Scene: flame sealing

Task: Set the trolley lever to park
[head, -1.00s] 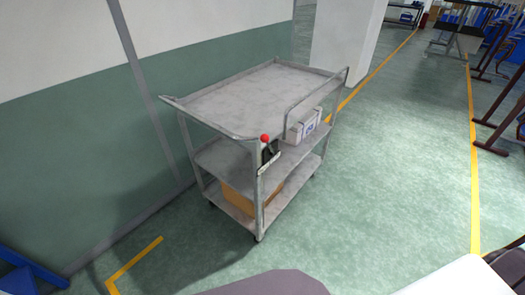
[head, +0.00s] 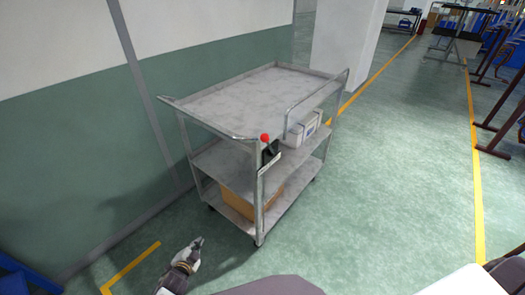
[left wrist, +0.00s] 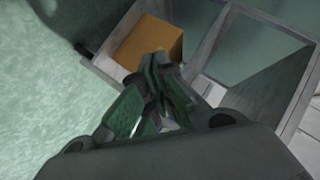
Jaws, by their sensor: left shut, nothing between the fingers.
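The grey metal trolley (head: 215,152) stands near the wall, with three shelves. Its lever has a red knob (head: 265,138) and sits on a dark bracket (head: 270,153) at the near corner post. Which setting the lever is in, I cannot tell. My left gripper (head: 197,244) is low at the bottom of the head view, left of and in front of the trolley, apart from it. In the left wrist view its fingers (left wrist: 155,62) are closed together and empty, and the trolley shelf shows beyond them. My right gripper is not in view.
A cardboard box (head: 238,203) lies on the bottom shelf; it also shows in the left wrist view (left wrist: 148,40). A white box (head: 303,130) is on the middle shelf. The wall (head: 80,160) is close behind the trolley. Open green floor (head: 390,170) lies to the right.

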